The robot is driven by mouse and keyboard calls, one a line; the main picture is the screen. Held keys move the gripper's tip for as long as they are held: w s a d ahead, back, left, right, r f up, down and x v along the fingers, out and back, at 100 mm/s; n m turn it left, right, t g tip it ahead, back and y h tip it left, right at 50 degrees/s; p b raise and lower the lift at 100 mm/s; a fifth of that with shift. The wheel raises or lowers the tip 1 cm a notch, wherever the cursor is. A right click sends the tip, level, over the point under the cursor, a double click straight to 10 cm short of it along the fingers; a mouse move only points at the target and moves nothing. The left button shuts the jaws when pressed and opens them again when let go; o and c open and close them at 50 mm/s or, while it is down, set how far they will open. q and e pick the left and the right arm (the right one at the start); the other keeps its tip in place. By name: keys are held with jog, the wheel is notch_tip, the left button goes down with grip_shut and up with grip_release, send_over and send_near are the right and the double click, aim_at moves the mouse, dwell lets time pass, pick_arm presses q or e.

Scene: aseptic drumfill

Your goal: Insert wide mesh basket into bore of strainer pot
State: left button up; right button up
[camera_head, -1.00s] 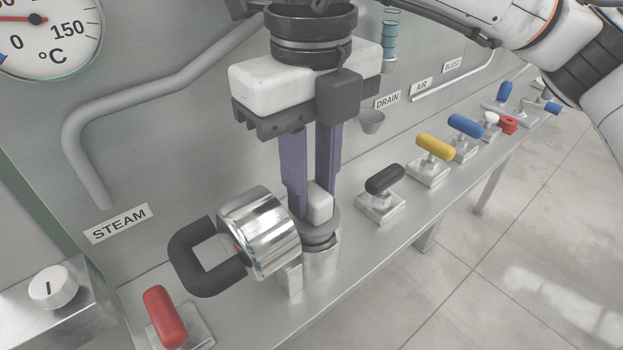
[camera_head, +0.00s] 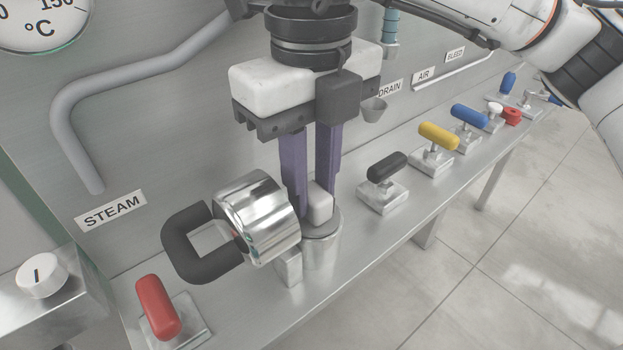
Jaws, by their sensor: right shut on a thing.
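My right gripper (camera_head: 313,195) points down with its purple fingers shut on the pale block-shaped grip of the wide mesh basket (camera_head: 320,205). The basket's round grey top sits at the mouth of the strainer pot (camera_head: 320,250), a metal cylinder on the bench. No clear gap shows between the top and the pot's rim. The mesh itself is hidden, and the bore cannot be seen. The basket looks upright and centred over the pot. My left gripper is out of view.
A shiny tilted metal cap (camera_head: 257,218) with a black handle (camera_head: 190,245) stands close at the pot's left. A red lever (camera_head: 158,307) is at front left. Black (camera_head: 387,168), yellow (camera_head: 438,136) and blue (camera_head: 469,116) levers line the bench to the right. A grey pipe (camera_head: 130,77) runs along the panel.

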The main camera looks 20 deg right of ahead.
jog(key=shift+f, duration=0.1)
jog(key=o, duration=1)
jog(key=shift+o, duration=0.2)
